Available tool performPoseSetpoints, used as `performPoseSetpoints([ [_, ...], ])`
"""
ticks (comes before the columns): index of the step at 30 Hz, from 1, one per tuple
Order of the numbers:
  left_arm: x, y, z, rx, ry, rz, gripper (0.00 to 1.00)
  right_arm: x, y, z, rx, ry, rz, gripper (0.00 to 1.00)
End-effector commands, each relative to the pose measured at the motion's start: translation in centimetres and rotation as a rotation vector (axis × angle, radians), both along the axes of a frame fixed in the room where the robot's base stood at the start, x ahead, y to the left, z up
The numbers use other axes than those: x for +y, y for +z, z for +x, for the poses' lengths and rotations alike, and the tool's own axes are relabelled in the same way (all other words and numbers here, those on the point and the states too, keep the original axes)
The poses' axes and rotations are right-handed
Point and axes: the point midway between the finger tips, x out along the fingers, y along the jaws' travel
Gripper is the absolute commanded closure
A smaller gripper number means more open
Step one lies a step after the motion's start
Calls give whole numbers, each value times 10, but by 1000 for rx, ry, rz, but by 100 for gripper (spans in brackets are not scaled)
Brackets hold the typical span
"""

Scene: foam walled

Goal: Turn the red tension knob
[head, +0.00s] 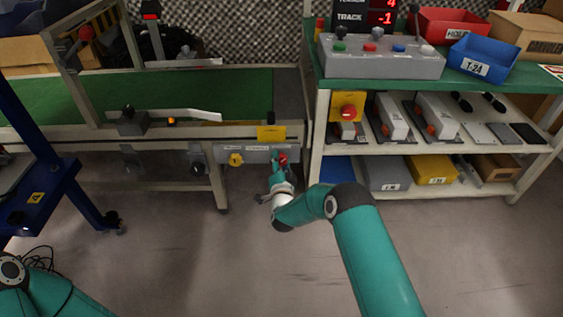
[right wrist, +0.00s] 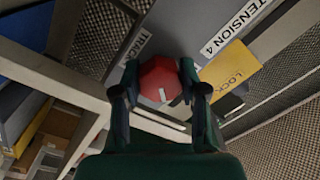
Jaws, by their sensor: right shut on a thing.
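The red tension knob (right wrist: 160,82) sits on a grey panel (right wrist: 192,30) under a label reading "TENSION 4" in the right wrist view. It has a white mark on its face. My right gripper (right wrist: 160,92) has its two fingers on either side of the knob, shut on it. In the head view the right gripper (head: 279,170) reaches the panel's right end, and the red knob (head: 283,158) shows partly behind it. A yellow knob (head: 236,159) is to its left on the same panel. My left arm shows at the lower left, but its gripper is out of view.
A yellow "LOCK" tag (right wrist: 230,68) is close beside the knob. A conveyor with a green belt (head: 200,92) runs behind the panel. A shelf unit (head: 440,146) with bins stands right of my gripper. A display (head: 365,17) reads "TRACK -1". Floor in front is clear.

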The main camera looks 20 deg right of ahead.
Motion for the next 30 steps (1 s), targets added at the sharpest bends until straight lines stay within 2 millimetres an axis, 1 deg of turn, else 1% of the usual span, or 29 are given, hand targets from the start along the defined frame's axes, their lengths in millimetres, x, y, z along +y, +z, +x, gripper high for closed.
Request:
performPoseSetpoints([
  [1, 0, 0, 0, 0, 0, 0, 60, -4, -1, -1, -3, -10, 18, 92],
  [7, 0, 0, 0, 0, 0, 0, 60, -5, -1, -1, -12, -12, 52, 92],
  [18, 0, 0, 0, 0, 0, 0, 60, -6, -2, -1, -12, -14, 55, 92],
  [19, 0, 0, 0, 0, 0, 0, 60, -6, -2, -1, -12, -14, 55, 52],
  [21, 0, 0, 0, 0, 0, 0, 60, -6, -2, -1, -13, -13, 54, 41],
  [23, 0, 0, 0, 0, 0, 0, 60, -5, -1, -1, -12, -11, 54, 32],
  [30, 0, 0, 0, 0, 0, 0, 60, -2, -1, 0, -13, -6, 53, 32],
])
